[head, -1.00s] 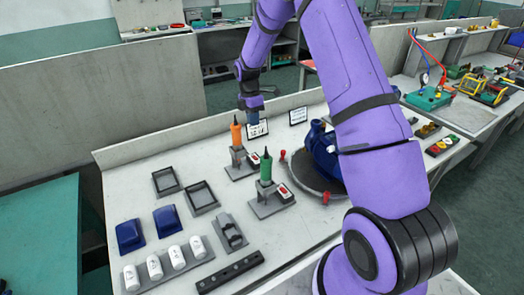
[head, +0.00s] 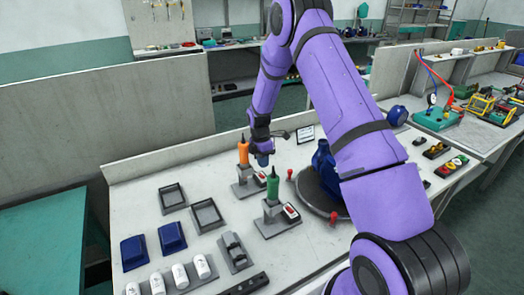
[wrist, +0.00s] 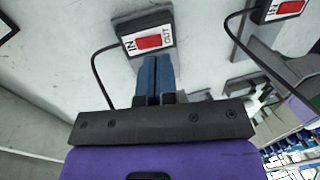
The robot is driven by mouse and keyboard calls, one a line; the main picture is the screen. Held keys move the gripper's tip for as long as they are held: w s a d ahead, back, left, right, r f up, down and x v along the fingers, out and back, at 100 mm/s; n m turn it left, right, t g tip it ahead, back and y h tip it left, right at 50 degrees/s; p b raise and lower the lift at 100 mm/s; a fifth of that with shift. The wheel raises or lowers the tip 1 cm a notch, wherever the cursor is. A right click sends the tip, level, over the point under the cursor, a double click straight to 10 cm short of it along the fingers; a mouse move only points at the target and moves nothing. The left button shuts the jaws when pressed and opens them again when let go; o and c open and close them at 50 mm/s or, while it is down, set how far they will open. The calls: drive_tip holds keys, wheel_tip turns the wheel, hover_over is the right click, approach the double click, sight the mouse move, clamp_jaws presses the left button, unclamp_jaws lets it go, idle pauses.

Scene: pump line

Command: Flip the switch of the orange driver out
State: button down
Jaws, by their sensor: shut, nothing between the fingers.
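The orange driver (head: 243,153) stands upright in its grey stand on the bench. Its switch box, mostly hidden by my gripper in the head view, appears to be the one straight ahead in the wrist view, with a red rocker (wrist: 149,42) between the labels IN on the left and OUT on the right. Which side is pressed in I cannot tell. My gripper (head: 263,161) is shut and empty, pointing down just right of the orange driver. In the wrist view its blue fingertips (wrist: 155,62) are at the box's near edge, below the rocker; contact is unclear.
A green driver (head: 272,187) stands nearer, with its own red switch (head: 291,211); a second switch (wrist: 289,9) shows in the wrist view's top right. A blue pump body (head: 322,165) sits on a round plate to the right. Trays and blue blocks lie left.

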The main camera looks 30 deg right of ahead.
sight(263, 175)
drive_tip(key=shift+s+f, duration=0.2)
drive_tip(key=shift+f, duration=0.9)
drive_tip(key=shift+s+f, duration=0.2)
drive_tip(key=shift+f, duration=0.85)
drive_tip(key=shift+f, duration=0.2)
drive_tip(key=shift+w, duration=0.1)
drive_tip(key=shift+w+r, duration=0.25)
drive_tip(key=shift+w, duration=0.35)
drive_tip(key=shift+r, duration=0.25)
wheel_tip(263, 175, up, 13)
drive_tip(key=s, duration=0.2)
drive_tip(key=shift+s+r, duration=0.15)
drive_tip(key=shift+s, duration=0.15)
